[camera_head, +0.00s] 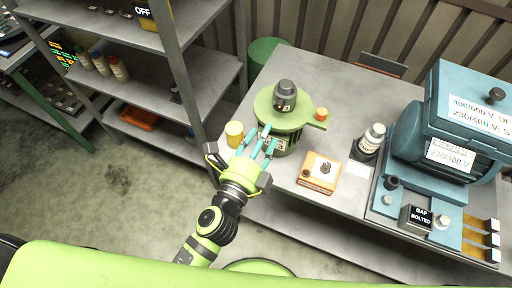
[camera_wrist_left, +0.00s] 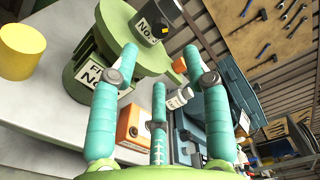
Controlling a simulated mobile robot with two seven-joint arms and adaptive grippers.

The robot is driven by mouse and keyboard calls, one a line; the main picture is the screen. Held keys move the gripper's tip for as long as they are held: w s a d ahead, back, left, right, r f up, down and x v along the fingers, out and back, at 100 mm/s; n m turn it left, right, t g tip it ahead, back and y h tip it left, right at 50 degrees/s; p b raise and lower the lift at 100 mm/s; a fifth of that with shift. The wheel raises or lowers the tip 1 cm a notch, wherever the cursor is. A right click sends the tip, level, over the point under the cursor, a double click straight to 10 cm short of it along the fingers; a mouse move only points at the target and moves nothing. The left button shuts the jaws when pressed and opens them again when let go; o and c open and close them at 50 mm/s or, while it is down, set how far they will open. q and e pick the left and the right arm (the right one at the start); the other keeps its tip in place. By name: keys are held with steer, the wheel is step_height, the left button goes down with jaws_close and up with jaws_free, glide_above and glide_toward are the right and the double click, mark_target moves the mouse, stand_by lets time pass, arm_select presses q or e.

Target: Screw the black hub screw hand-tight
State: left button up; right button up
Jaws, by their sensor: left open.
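A green machine (camera_head: 310,116) with a round top stands on the grey bench. A dark grey cylinder (camera_head: 286,90) stands upright on its top, and its lower part shows in the left wrist view (camera_wrist_left: 158,18). A small dark knob-like part (camera_head: 325,168) sits on an orange and white block (camera_head: 313,178) right of the machine; I cannot tell whether it is the black hub screw. My left gripper (camera_head: 263,142) is open and empty, its three teal fingers spread in front of the machine's near side. The left wrist view shows nothing between the fingers (camera_wrist_left: 160,66). My right gripper is not in view.
A yellow cylinder (camera_head: 234,134) stands left of the machine. A grey-capped bottle (camera_head: 372,138) and a large blue machine (camera_head: 440,140) stand further right. Metal shelves (camera_head: 165,75) are at left.

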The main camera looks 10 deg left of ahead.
arm_select(q)
steer(key=shift+v, duration=1.9)
steer(key=s+a+f+n+g+y+b, duration=0.1)
steer(key=s+a+f+n+g+b, duration=0.15)
steer(key=f, duration=0.95)
steer(key=s+a+f+n+g+y+b, duration=0.1)
steer(key=s+a+f+n+g, duration=0.2)
steer(key=f, duration=0.9)
steer(key=s+a+f+n+g+y+b, duration=0.15)
steer(key=f+n, duration=0.25)
steer(key=f, duration=0.8)
steer(key=s+a+f+n+g+y+b, duration=0.1)
steer(key=s+a+f+n+g, duration=0.3)
steer(key=s+f, duration=0.6)
steer(key=s+a+f+n+g+y+b, duration=0.1)
steer(key=s+a+f+n+g, duration=0.4)
steer(key=s+f, duration=0.6)
steer(key=s+a+n+b, duration=0.1)
steer(key=s+a+n, duration=0.1)
steer(key=n, duration=0.1)
steer(key=shift+s+a, duration=0.25)
steer(key=shift+s, duration=0.1)
